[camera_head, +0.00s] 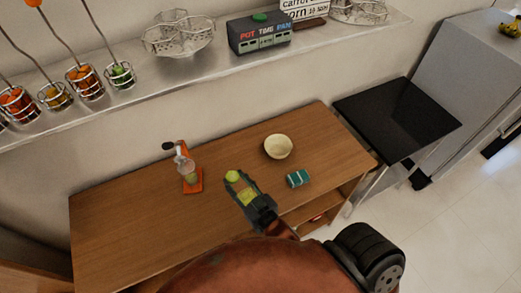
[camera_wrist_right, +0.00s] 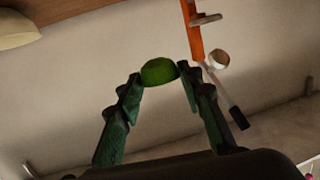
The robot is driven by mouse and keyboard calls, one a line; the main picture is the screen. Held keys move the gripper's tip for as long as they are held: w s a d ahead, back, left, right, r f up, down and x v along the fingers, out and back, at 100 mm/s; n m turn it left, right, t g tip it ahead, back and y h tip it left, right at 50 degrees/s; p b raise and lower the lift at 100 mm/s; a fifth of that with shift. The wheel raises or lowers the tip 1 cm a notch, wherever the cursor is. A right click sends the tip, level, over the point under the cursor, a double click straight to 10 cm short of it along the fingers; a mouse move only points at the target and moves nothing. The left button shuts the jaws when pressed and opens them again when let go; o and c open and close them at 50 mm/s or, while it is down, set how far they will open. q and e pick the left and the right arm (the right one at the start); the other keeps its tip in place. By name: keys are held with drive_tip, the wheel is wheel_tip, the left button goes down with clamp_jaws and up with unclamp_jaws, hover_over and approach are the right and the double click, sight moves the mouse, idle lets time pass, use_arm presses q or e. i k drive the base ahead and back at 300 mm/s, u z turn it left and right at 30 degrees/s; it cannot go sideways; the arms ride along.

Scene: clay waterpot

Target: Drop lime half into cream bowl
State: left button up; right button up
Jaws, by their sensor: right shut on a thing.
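The lime half (camera_head: 232,176) is green and round, at the fingertips of my right gripper (camera_head: 238,182). In the right wrist view the lime half (camera_wrist_right: 158,71) sits between the tips of the two green fingers (camera_wrist_right: 160,78), which are shut on it. The cream bowl (camera_head: 278,147) is on the wooden table, to the right of and farther back than the gripper. A piece of a cream rim, likely the bowl (camera_wrist_right: 18,30), shows at the upper left of the wrist view. The bowl looks empty. My left gripper is not in view.
An orange hand juicer (camera_head: 192,180) stands on the table left of my gripper. A small teal box (camera_head: 298,178) lies right of it, in front of the bowl. The wooden table (camera_head: 120,220) is clear at left. A shelf with wire baskets (camera_head: 178,38) runs behind.

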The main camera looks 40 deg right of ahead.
sight(281, 150)
drive_tip(key=u, duration=2)
drive_tip(key=k, duration=1.5)
drive_tip(key=z, duration=2.2)
drive_tip(key=i, duration=0.5)
drive_tip(key=z, duration=0.1)
